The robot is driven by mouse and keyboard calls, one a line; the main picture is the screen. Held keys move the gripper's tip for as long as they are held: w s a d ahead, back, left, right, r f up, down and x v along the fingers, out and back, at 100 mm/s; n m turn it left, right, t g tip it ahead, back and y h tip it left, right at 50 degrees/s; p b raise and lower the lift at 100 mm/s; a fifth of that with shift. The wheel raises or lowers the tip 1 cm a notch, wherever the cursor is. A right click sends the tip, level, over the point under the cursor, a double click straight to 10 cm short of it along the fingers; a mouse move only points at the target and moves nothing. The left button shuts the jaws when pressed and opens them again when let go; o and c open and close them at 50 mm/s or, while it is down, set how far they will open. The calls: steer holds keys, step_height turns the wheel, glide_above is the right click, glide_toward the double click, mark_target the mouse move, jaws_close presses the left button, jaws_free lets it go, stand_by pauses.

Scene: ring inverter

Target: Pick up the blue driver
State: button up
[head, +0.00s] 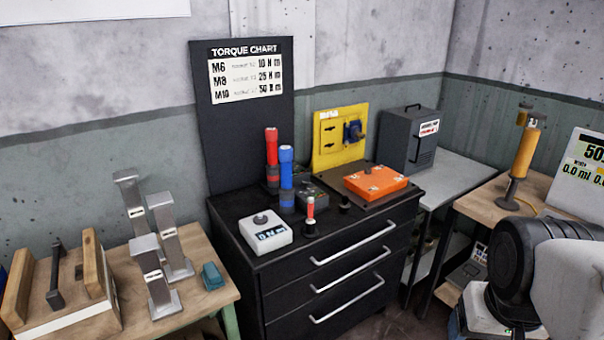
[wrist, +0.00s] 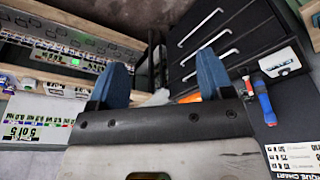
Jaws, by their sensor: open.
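The blue driver (head: 286,168) stands upright on the black cabinet top (head: 325,226), in front of and slightly right of the red driver (head: 271,150). In the wrist view the blue driver (wrist: 261,100) shows right of my gripper, overlapping a red part. My gripper (wrist: 164,76) has two blue fingers spread wide, with nothing between them. It is apart from the driver. In the head view the fingers are out of sight; only part of my arm shows at lower right.
A white torque tester (head: 264,230) and a small red-tipped tool (head: 310,214) stand near the driver. An orange box (head: 376,182) and a yellow panel (head: 340,140) are to its right. The torque chart board (head: 245,118) rises behind. A wooden bench (head: 200,300) is at left.

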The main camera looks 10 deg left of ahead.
mark_target(288, 172)
steer(key=w+a+r+n+t+y, duration=0.1)
steer(key=w+a+t, duration=0.3)
steer(key=w, duration=0.9)
steer(key=w+a+n+t, duration=0.1)
steer(key=w+a, duration=0.4)
steer(key=w, duration=0.7)
steer(key=w+a+r+n+t+y, duration=0.1)
steer(key=w+a+t, duration=0.3)
steer(key=w, duration=0.9)
steer(key=w+a+f+n+t+y, duration=0.1)
steer(key=w+a+f+y, duration=0.2)
steer(key=w+a, duration=0.3)
steer(key=w+a+f+n+t+y, duration=0.1)
steer(key=w+a+f, duration=0.4)
steer(key=a, duration=0.8)
steer(key=w+a+f+n+t+y, duration=0.1)
steer(key=w+a+f+y, duration=0.3)
steer(key=w+a, duration=0.4)
steer(key=shift+w+a+n+y, duration=0.15)
steer(key=shift+a+n+y, duration=0.25)
steer(key=shift+a+n, duration=0.3)
steer(key=shift+x, duration=1.35)
